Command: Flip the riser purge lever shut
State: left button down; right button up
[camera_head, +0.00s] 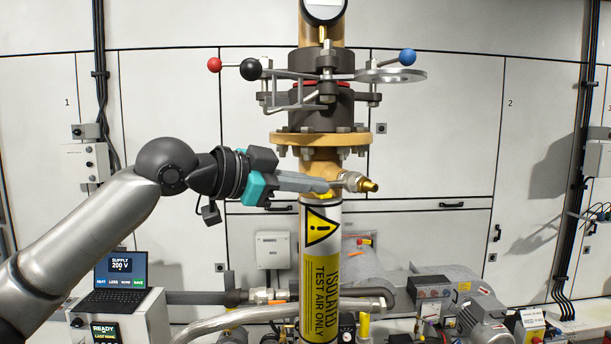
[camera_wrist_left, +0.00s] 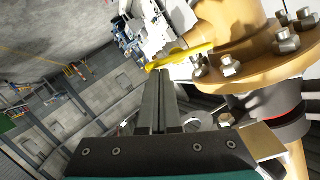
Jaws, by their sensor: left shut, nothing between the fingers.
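The riser (camera_head: 320,250) is a vertical pipe with a yellow-and-white label reading "ISOLATED TEST AIR ONLY". A small purge valve with a brass outlet (camera_head: 368,185) sticks out to the right, just below the tan flange (camera_head: 320,139). The yellow purge lever (camera_wrist_left: 182,56) shows in the left wrist view, lying slantwise just beyond my fingertips; I cannot tell whether they touch. In the head view the lever is not clearly visible around my fingers. My left gripper (camera_head: 325,186) is shut and empty, reaching across the riser front toward the valve. It also shows in the left wrist view (camera_wrist_left: 160,76).
Above the flange is a dark valve body (camera_head: 320,105) with a red ball (camera_head: 214,65), a black ball (camera_head: 250,69) and a blue ball (camera_head: 407,57) on handles. A laptop (camera_head: 121,272) stands at lower left. Motors (camera_head: 480,320) and pipes fill the lower right.

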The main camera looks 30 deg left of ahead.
pick_arm(q)
jog(key=shift+w+d+f+m+t+y, duration=0.1)
jog(key=shift+f+m+t+y, duration=0.3)
jog(key=shift+m, duration=0.65)
jog(key=shift+f+m+t+y, duration=0.15)
jog(key=shift+f+m, duration=0.35)
jog(key=shift+m, duration=0.55)
jog(key=m, duration=0.1)
jog(key=f+m+t, duration=0.1)
jog(key=m, duration=0.1)
jog(key=shift+w+b, duration=0.1)
jog(key=shift+b, duration=0.25)
jog(key=shift+w+a+f+m+t, duration=0.15)
jog(key=shift+m+t, duration=0.1)
jog(key=shift+m, duration=0.45)
jog(key=shift+s+a+f+m+t, duration=0.1)
jog(key=shift+a+f+m+t, duration=0.1)
jog(key=shift+m, duration=0.5)
